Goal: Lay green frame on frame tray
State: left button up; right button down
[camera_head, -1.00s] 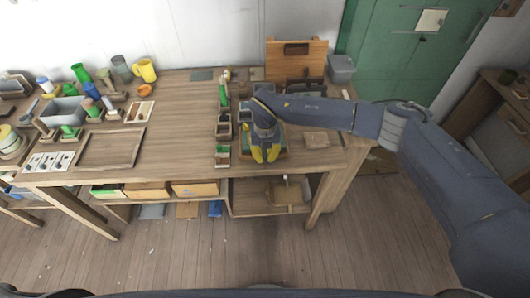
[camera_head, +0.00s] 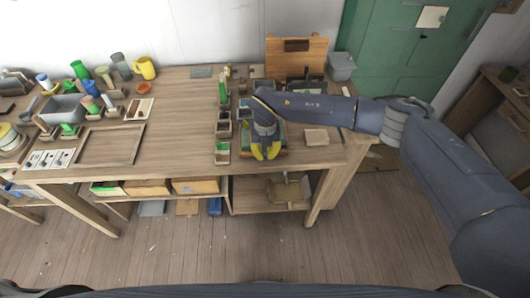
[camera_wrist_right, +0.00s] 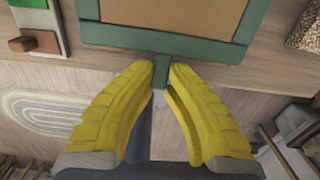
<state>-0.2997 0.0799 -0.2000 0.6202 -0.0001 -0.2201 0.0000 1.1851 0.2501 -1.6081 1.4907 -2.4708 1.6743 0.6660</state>
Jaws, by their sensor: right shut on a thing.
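The green frame (camera_wrist_right: 130,40) fills the top of the right wrist view, with a tan surface inside its border. A short green tab sticks out from its near bar. My right gripper (camera_wrist_right: 163,70) has its yellow fingertips shut on this tab. In the head view, the right gripper (camera_head: 266,153) points down at the table's front edge, and its hand hides most of the frame. A shallow wooden tray (camera_head: 139,146) lies empty on the left of the table; I cannot tell whether it is the frame tray. My left gripper is not in view.
A wooden board (camera_head: 296,57) stands behind. The middle of the table is clear.

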jog(key=shift+f, duration=0.55)
dwell(0.4)
jog(key=c, duration=1.4)
grip_release()
jog(key=shift+c, duration=0.6)
jog(key=shift+s+r, duration=0.1)
jog(key=shift+r, duration=4.4)
